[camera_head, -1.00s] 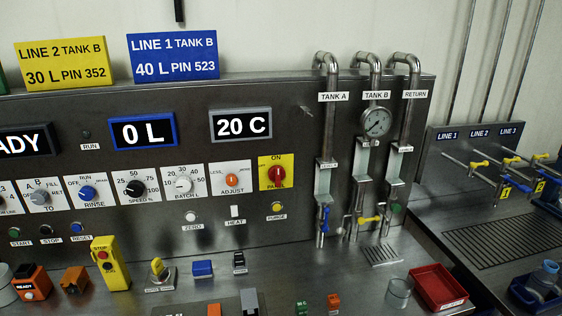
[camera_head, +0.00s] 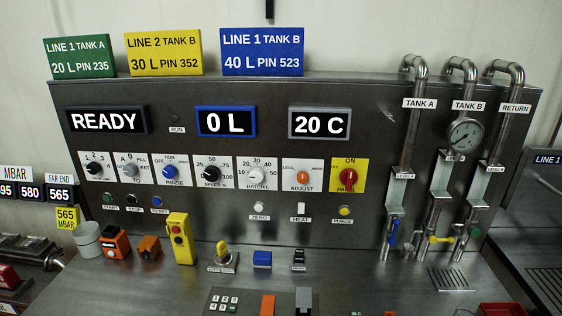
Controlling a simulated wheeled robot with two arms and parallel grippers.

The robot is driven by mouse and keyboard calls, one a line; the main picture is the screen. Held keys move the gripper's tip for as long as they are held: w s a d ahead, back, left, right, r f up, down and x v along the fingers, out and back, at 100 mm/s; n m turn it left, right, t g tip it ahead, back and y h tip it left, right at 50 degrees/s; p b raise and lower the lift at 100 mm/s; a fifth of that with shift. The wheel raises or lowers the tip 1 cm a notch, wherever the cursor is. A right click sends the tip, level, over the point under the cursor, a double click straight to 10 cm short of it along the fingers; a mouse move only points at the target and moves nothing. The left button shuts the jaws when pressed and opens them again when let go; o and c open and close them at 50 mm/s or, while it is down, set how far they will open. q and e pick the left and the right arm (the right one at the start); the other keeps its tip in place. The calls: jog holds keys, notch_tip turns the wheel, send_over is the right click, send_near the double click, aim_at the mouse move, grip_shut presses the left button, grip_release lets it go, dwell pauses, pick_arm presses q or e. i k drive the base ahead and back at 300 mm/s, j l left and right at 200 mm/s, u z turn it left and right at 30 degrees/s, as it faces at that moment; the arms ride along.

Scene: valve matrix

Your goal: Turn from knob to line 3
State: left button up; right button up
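The from knob is the black knob (camera_head: 94,167) on a white plate at the left end of the dial row on the steel panel. Numbers 1 to 4 are printed around it, with small text below that is hard to read. Its pointer is too small to read with certainty. Neither of my grippers is in view.
Further dials run right to the red PANEL knob (camera_head: 348,175). The displays read READY (camera_head: 107,121), 0 L (camera_head: 227,122) and 20 C (camera_head: 320,123). A yellow STOP box (camera_head: 181,240) and an orange box (camera_head: 114,243) stand on the counter below.

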aim_at(93, 167)
jog(key=u, duration=0.35)
jog(key=i+j+u, duration=0.1)
jog(key=j+u, duration=0.3)
jog(key=i+j+u, duration=0.1)
jog(key=j+u, duration=0.25)
jog(key=i+j+u, duration=0.2)
jog(key=u, duration=0.2)
jog(key=i+j, duration=0.5)
jog(key=j, duration=0.15)
